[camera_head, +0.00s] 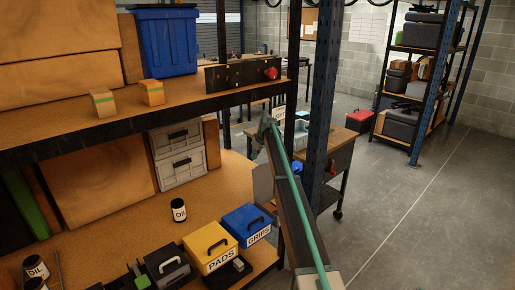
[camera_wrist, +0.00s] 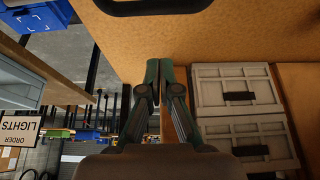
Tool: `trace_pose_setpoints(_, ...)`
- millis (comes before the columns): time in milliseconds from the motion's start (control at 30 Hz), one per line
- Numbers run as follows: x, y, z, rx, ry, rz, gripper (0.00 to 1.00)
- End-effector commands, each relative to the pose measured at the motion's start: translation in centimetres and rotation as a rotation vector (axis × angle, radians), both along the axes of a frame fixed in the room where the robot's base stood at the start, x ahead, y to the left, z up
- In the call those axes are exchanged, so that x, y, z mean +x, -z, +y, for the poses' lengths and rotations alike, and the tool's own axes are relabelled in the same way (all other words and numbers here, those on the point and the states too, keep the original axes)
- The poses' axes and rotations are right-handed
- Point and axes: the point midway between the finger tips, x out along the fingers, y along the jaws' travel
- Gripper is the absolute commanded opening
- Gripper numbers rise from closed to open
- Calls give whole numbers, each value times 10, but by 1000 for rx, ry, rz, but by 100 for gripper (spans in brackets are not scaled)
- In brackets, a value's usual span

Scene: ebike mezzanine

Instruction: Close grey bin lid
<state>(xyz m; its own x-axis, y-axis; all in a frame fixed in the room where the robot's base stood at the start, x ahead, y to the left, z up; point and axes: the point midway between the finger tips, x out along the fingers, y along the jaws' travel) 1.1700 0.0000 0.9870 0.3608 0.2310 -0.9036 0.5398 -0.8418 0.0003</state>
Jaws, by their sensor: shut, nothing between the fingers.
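A dark grey bin (camera_head: 168,268) with a black handle sits on the lower shelf in the head view, left of the yellow PADS bin (camera_head: 208,246). Its lid position is hard to read. An upright grey panel (camera_head: 263,186) stands beside my arm, behind the blue GRIPS bin (camera_head: 248,224); I cannot tell whether it is a raised lid. My gripper (camera_head: 266,128) is up and away from the dark bin, near the shelf's right end. In the wrist view my gripper (camera_wrist: 159,68) is shut and empty, with its fingertips together.
Two stacked pale grey crates (camera_head: 179,154) stand at the back of the lower shelf and also show in the wrist view (camera_wrist: 238,92). A blue post (camera_head: 322,100) rises right of my arm. The floor at right is clear.

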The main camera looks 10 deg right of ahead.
Motion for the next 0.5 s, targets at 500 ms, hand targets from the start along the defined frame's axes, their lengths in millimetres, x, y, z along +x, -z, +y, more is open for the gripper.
trace_pose_setpoints(500,-26,23,-16,0,0,0,0)
